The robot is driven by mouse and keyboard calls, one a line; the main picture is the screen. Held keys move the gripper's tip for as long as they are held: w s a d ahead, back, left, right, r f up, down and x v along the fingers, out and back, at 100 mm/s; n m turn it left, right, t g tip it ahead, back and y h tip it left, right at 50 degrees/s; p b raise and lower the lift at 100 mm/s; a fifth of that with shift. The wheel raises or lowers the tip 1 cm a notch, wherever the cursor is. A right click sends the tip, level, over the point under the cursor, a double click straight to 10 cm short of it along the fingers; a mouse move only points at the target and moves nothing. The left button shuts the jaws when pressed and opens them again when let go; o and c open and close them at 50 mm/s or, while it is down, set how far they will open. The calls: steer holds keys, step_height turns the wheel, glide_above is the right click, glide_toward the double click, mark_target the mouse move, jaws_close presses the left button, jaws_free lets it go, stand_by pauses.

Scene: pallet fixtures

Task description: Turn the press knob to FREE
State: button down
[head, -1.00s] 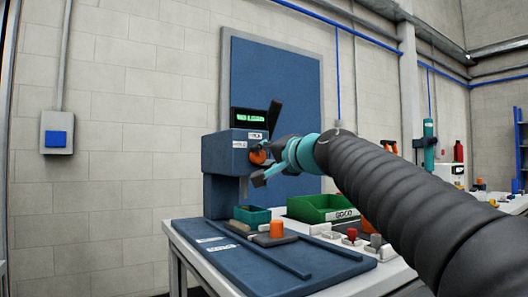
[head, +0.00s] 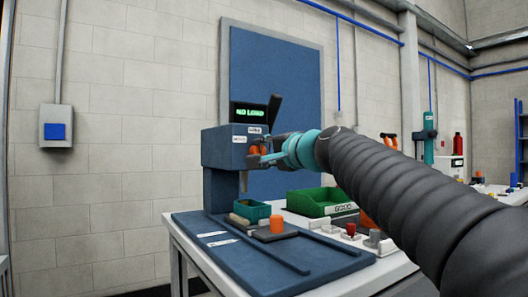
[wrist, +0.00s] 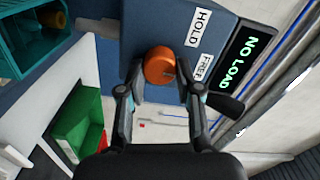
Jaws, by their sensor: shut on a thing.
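The press (head: 222,150) is a blue machine at the back of the table. Its orange knob (wrist: 158,60) is in the upper middle of the wrist view, next to white HOLD (wrist: 202,25) and FREE (wrist: 205,68) labels. A small dark mark shows on the knob's face, on the side towards the FREE label. My gripper (head: 262,158) reaches the press front from the right. Its two fingers are shut on the knob, one on each side. The fingers partly hide the knob in the head view. The display (wrist: 234,60) reads NO LOAD in green.
A black lever (head: 275,110) rises beside the display. Below the press are a small teal bin (head: 252,212), an orange cylinder (head: 277,224) and a green GOOD bin (head: 310,203). A red button (head: 351,230) sits on the table's right. The blue board's front is clear.

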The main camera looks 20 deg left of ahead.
steer(key=c, duration=0.8)
jaws_free()
steer(key=v, duration=1.2)
